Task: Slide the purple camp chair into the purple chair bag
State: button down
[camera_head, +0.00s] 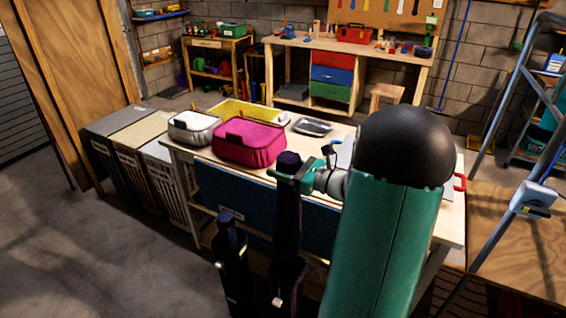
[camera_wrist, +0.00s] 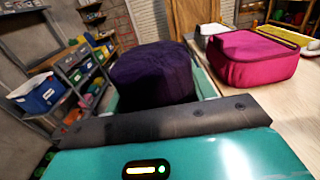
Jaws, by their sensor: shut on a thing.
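My gripper (camera_head: 290,174) is shut around the upper part of a long, dark purple bundle, the camp chair (camera_head: 288,215). The chair hangs upright in front of the table's near side. In the wrist view, its rounded dark purple top (camera_wrist: 155,75) stands between my teal jaws. Below the chair is a wider dark piece (camera_head: 287,275) with a small pale mark at its lower part. It looks like the chair bag, but I cannot tell whether the chair's lower end is inside it. A second slim dark upright bundle (camera_head: 234,265) stands to the left, apart from the held chair.
The wooden table (camera_head: 360,236) behind the chair bears a magenta case (camera_head: 248,143), a grey case (camera_head: 193,127) and a yellow basket (camera_head: 240,111). Hampers (camera_head: 150,175) stand left of it. A ladder (camera_head: 500,135) is at right. Floor at the lower left is clear.

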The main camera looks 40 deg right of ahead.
jog(key=shift+f, duration=16.8)
jog(key=shift+f, duration=0.4)
jog(key=shift+c, duration=2.2)
grip_release()
jog(key=shift+f, duration=0.15)
jog(key=shift+s, duration=0.1)
jog(key=v, duration=1.3)
jog(key=shift+s+r, duration=0.2)
jog(key=shift+s, duration=0.1)
